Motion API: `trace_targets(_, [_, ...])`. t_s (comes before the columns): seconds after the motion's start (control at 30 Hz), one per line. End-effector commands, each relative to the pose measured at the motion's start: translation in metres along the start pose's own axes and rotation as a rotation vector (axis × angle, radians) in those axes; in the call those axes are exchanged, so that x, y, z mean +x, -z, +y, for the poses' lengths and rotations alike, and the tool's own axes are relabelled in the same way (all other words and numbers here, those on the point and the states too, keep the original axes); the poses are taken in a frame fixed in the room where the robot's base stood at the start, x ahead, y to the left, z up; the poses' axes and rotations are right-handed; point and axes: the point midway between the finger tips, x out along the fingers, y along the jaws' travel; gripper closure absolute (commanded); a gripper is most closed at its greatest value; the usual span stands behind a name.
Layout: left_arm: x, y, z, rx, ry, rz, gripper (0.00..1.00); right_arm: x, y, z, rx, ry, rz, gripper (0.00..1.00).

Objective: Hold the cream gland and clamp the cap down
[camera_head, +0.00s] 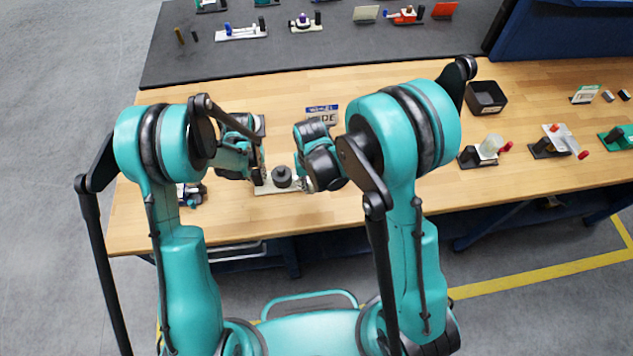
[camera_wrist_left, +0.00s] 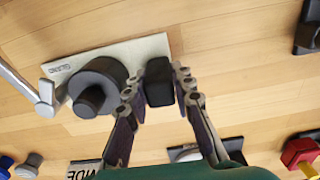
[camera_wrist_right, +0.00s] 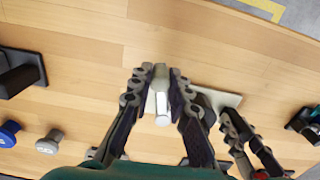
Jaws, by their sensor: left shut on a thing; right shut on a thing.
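The cream gland (camera_head: 268,190) is a flat plate on the wooden bench, marked GLAND in the left wrist view (camera_wrist_left: 149,47). A dark round cap with a knob (camera_head: 282,177) stands upright on its middle; it also shows in the left wrist view (camera_wrist_left: 95,88). My left gripper (camera_head: 262,179) is shut on a black block (camera_wrist_left: 159,83) at one end of the plate. My right gripper (camera_head: 303,184) is shut on the pale metal clamp lever (camera_wrist_right: 162,106) at the other end. The lever also shows in the left wrist view (camera_wrist_left: 44,97).
A name sign (camera_head: 322,114) stands behind the gland. Small parts (camera_head: 190,194) lie near the bench's left edge. A black tray (camera_head: 486,97) and other clamp fixtures (camera_head: 484,150) stand to the right. Bare bench lies between them and my right arm.

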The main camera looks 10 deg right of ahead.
Motion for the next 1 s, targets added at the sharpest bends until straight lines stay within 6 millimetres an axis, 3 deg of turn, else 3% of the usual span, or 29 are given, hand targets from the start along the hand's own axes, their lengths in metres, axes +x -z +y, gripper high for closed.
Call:
trace_targets(0.7, [0.0, 0.0, 0.001, 0.001, -0.002, -0.001, 1.0, 0.0, 0.004, -0.057, 0.659, 0.003, 0.0, 1.0])
trace_targets(1.0, [0.0, -0.001, 0.001, 0.002, -0.003, -0.001, 1.0, 0.0, 0.012, -0.07, 0.812, 0.003, 0.0, 1.0])
